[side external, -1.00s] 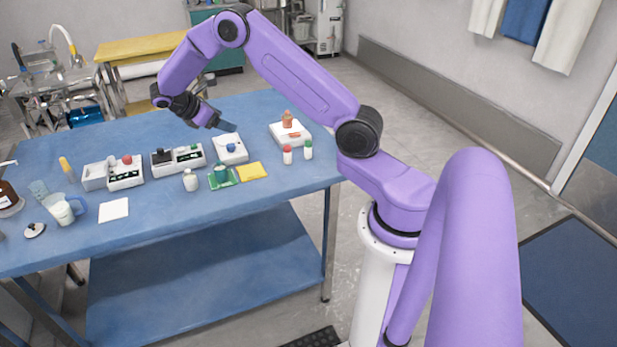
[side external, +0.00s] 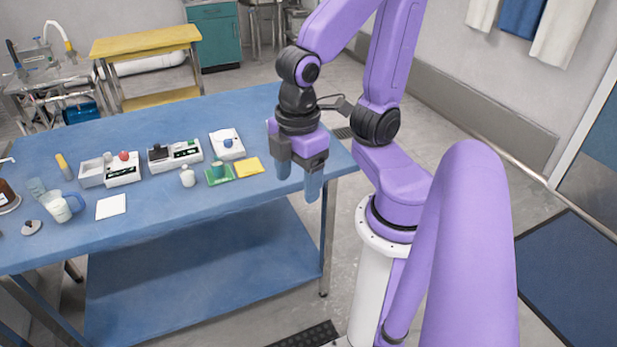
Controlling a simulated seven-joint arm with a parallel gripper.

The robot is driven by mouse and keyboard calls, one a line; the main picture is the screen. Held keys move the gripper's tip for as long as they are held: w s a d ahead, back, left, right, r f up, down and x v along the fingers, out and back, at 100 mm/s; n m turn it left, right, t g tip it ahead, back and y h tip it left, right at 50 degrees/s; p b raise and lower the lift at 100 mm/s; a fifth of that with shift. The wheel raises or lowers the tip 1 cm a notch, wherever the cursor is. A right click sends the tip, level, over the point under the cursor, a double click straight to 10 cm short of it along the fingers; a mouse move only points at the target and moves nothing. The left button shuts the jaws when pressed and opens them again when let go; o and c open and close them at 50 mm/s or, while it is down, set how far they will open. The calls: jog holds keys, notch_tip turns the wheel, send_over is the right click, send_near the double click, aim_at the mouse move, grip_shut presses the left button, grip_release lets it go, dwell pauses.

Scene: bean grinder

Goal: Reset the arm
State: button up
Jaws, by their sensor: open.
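My gripper (side external: 299,188) hangs pointing down over the right end of the blue table (side external: 205,235), in front of its near right part. Its two blue-grey fingertips are apart with nothing between them. My purple arm is folded up and back toward its base, with the elbow high. The gripper hides the table's right end, where small items stood. How high the fingertips are above the tabletop is hard to tell.
White devices (side external: 227,144) stand along the table, with a green tray (side external: 219,174), a yellow pad (side external: 248,167) and a small white bottle (side external: 187,177) nearby. The table's front middle is clear.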

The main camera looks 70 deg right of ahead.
jog(key=shift+s+d+f, duration=0.1)
jog(key=shift+s+d, duration=0.05)
jog(key=shift+s, duration=0.85)
